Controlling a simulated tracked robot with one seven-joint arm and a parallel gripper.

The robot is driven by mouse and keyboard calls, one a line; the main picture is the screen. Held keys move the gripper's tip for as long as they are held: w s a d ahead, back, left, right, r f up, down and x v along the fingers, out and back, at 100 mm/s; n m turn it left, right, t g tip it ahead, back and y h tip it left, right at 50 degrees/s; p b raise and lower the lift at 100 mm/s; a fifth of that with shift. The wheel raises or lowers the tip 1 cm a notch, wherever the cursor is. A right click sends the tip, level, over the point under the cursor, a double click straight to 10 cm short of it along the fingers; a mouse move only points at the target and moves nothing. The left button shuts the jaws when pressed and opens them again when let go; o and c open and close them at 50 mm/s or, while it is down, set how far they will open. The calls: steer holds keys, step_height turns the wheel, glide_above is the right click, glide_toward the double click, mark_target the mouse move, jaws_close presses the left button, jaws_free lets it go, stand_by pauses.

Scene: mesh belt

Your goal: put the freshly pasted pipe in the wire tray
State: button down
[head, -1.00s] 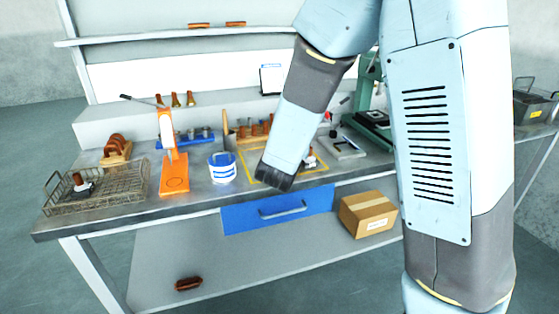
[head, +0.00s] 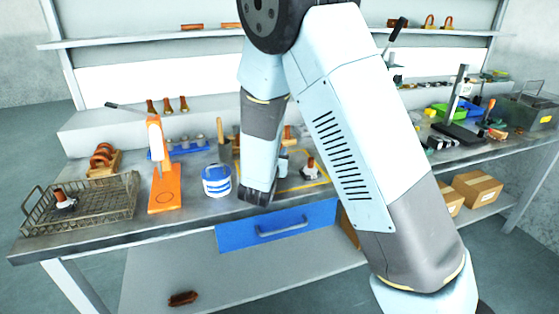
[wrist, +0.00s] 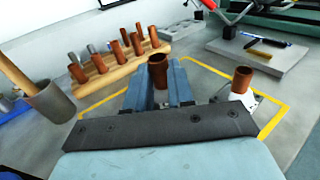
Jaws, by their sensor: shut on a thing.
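My gripper (wrist: 160,88) is shut on a brown pipe (wrist: 158,70), which stands up between the two blue-grey fingers in the wrist view. The pipe's lower part is hidden by the fingers, so I cannot see any paste on it. In the head view my gripper (head: 282,163) is over the yellow-outlined area of the bench, partly hidden by my arm. The wire tray (head: 110,212) stands at the bench's left end. A brown pipe with a pale base (head: 62,200) is inside it.
Another brown pipe with a pale base (wrist: 241,80) stands right of my gripper. A wooden rack (wrist: 100,75) of pipes is behind. A white-and-blue tub (head: 217,182) and an orange stand (head: 165,190) are between my gripper and the tray.

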steer(key=shift+w+f, duration=0.45)
steer(key=shift+f, duration=1.45)
steer(key=shift+f, duration=0.1)
steer(key=c, duration=1)
jaws_free()
steer(key=v, duration=1.2)
